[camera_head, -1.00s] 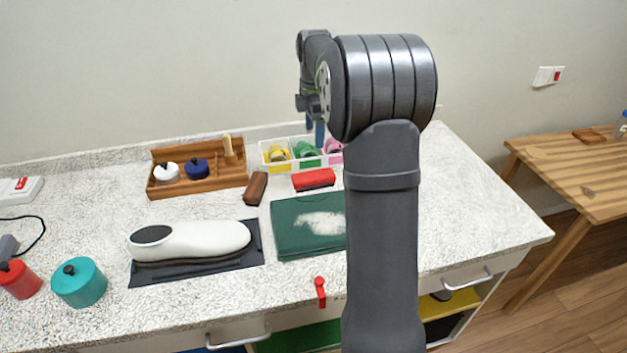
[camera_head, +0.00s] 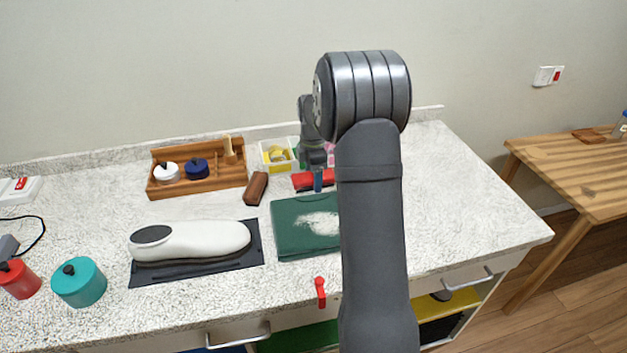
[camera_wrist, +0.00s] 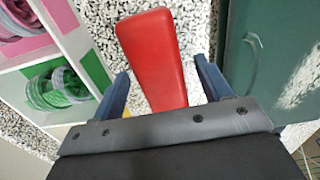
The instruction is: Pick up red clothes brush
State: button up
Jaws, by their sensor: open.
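I cannot tell the exact height of the fingertips above the counter.
A white divided tray (camera_wrist: 75,46) with coloured rolls stands on the other side. A brown brush (camera_head: 255,187) lies to the left. The counter's right part (camera_head: 460,200) is clear.

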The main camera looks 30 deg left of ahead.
jog(key=shift+f, duration=0.2)
jog(key=c, duration=1.1)
jog(key=shift+r, duration=0.15)
notch_tip(320, 180, up, 4)
jog(key=shift+r, duration=0.1)
jog(key=w+d+r, duration=0.1)
jog(key=d+r, duration=0.5)
jog(key=d, duration=0.5)
jog(key=shift+w+d+r, duration=0.25)
jog(key=shift+w+d, duration=0.05)
